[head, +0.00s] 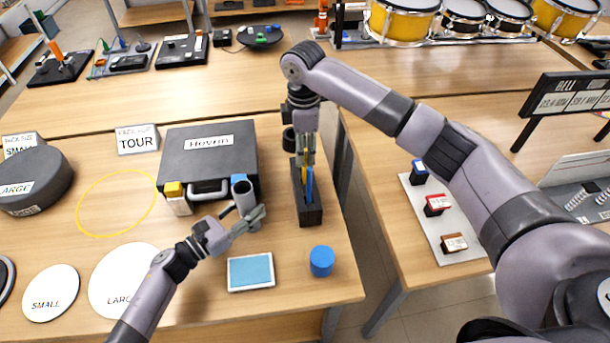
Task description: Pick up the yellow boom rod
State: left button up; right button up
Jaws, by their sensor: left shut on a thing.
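A black slotted holder (311,215) stands on the table at centre right, with a blue rod (309,184) upright in it. A yellow rod (304,170) shows as a thin strip beside the blue one, its upper part hidden by my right gripper (305,160). My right gripper points down over the holder, its fingers around or just in front of the yellow rod's top; I cannot tell whether they grip it. My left gripper (246,219) is shut on a grey cylinder (243,197) in front of the black case.
A black case (208,151) lies behind my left gripper. A blue-topped pad (251,272) and a blue cylinder (321,261) lie at the front. White discs (51,293) and a dark round drum (34,187) are at left. A gap separates the right table.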

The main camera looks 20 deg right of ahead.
aim_at(305, 176)
jog(key=f, duration=0.5)
jog(key=shift+d+f, duration=0.2)
jog(key=shift+c, duration=0.6)
grip_shut()
